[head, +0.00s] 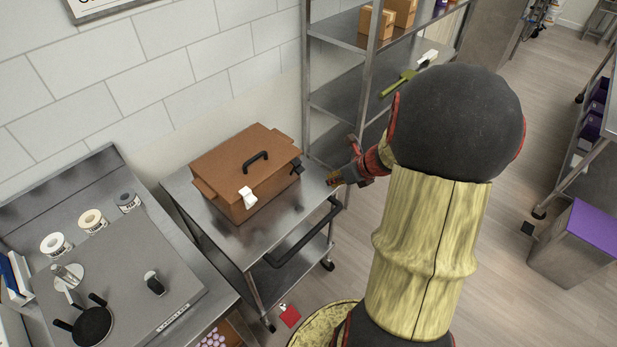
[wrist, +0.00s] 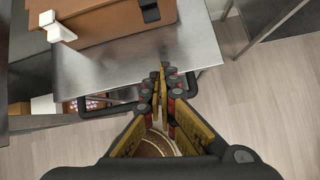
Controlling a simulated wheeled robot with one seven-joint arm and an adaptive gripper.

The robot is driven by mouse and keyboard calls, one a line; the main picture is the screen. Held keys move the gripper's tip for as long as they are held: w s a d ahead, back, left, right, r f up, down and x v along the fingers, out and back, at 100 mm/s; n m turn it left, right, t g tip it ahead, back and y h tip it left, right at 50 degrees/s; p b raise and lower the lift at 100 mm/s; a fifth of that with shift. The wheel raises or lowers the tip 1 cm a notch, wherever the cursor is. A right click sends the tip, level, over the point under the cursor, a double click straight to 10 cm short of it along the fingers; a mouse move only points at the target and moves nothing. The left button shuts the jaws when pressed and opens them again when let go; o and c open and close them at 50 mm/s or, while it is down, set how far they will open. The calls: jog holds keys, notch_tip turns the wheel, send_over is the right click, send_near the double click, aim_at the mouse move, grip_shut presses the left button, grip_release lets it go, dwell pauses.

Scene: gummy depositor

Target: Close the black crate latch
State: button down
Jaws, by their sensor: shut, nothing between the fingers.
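The brown crate (head: 243,172) sits closed on a metal cart, with a black handle on its lid. Its black latch (head: 296,167) is on the right part of the front side; in the wrist view the black latch (wrist: 150,11) shows at the top. A white latch (head: 248,197) is on the same side, further left, and also shows in the wrist view (wrist: 57,27). My gripper (head: 333,181) is to the right of the crate, apart from the black latch. In the wrist view my gripper (wrist: 162,72) is shut and empty. I cannot tell whether the black latch is fastened.
The metal cart (head: 200,205) has a black push handle (head: 305,236) at its front right. A metal shelf rack (head: 340,98) stands behind. A counter (head: 150,243) with a pan and tape rolls is at the left. The cart top right of the crate is bare.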

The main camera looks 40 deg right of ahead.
aim_at(301, 172)
jog(key=w+f+n+b, duration=0.2)
jog(key=w+f+b, duration=0.2)
jog(key=w, duration=0.5)
notch_tip(301, 172, down, 2)
jog(key=shift+w+a+f, duration=0.2)
jog(key=shift+w+a, duration=0.1)
jog(key=shift+a, duration=0.1)
jog(key=r+g+p, duration=0.1)
jog(key=p, duration=0.4)
jog(key=shift+w+r, duration=0.1)
jog(key=shift+w, duration=0.1)
jog(key=shift+r+p, duration=0.1)
jog(key=shift+p, duration=0.7)
jog(key=shift+w+a+r+p, duration=0.1)
jog(key=shift+w+r+p, duration=0.8)
jog(key=shift+p, duration=0.8)
